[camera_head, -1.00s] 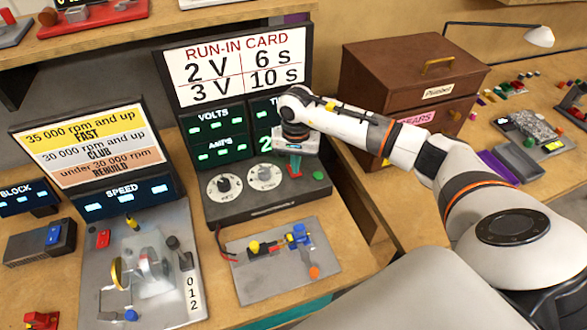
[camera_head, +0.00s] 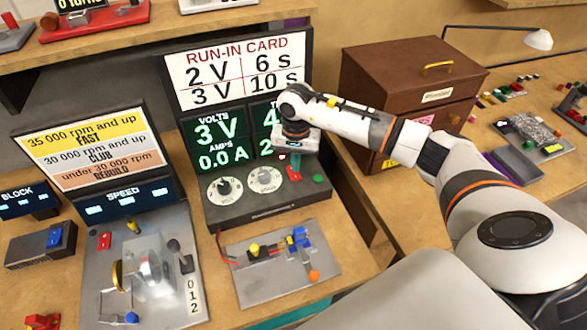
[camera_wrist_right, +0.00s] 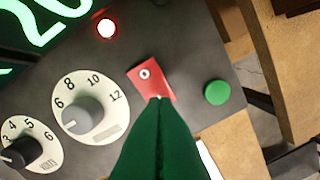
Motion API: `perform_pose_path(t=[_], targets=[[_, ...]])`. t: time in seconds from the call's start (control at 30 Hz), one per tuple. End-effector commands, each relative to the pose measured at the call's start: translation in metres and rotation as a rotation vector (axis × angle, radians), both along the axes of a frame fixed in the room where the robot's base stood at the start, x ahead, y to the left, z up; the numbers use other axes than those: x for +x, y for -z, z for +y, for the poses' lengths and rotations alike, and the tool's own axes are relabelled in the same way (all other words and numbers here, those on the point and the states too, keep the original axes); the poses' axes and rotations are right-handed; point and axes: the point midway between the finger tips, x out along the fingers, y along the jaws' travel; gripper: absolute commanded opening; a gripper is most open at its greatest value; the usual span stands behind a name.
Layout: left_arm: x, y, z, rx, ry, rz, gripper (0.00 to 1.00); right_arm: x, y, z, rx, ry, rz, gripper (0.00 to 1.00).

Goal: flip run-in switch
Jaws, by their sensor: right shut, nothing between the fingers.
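The run-in switch is a red plate with a small round metal part (camera_wrist_right: 145,74) on the dark run-in box (camera_head: 262,207), and its red also shows in the head view (camera_head: 294,174). My right gripper (camera_wrist_right: 160,100) has its green fingers pressed together, with the tips over or at the lower edge of the red plate; I cannot tell whether they touch. It also shows from above at the box in the head view (camera_head: 294,165). A red lamp (camera_wrist_right: 106,28) glows on the box. The display (camera_head: 220,142) reads 3 V and 0.0 A. My left gripper is not in view.
Two dials, volts (camera_wrist_right: 30,145) and time (camera_wrist_right: 92,105), sit left of the switch. A green button (camera_wrist_right: 217,92) is close on its right. A metal plate with a small motor rig (camera_head: 280,262) lies in front. A brown chest (camera_head: 405,75) stands behind my arm.

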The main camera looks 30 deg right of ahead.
Motion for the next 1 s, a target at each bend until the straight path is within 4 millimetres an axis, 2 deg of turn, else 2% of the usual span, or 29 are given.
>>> perform_pose_path(t=[0.5, 1.0], targets=[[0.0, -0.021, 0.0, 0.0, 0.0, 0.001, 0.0, 0.0, -0.043, 0.0, 0.0, -0.001, 0.0, 0.0], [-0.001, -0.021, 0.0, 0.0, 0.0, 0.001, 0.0, 0.0, -0.044, 0.0, 0.001, -0.001, 0.001, 0.0]])
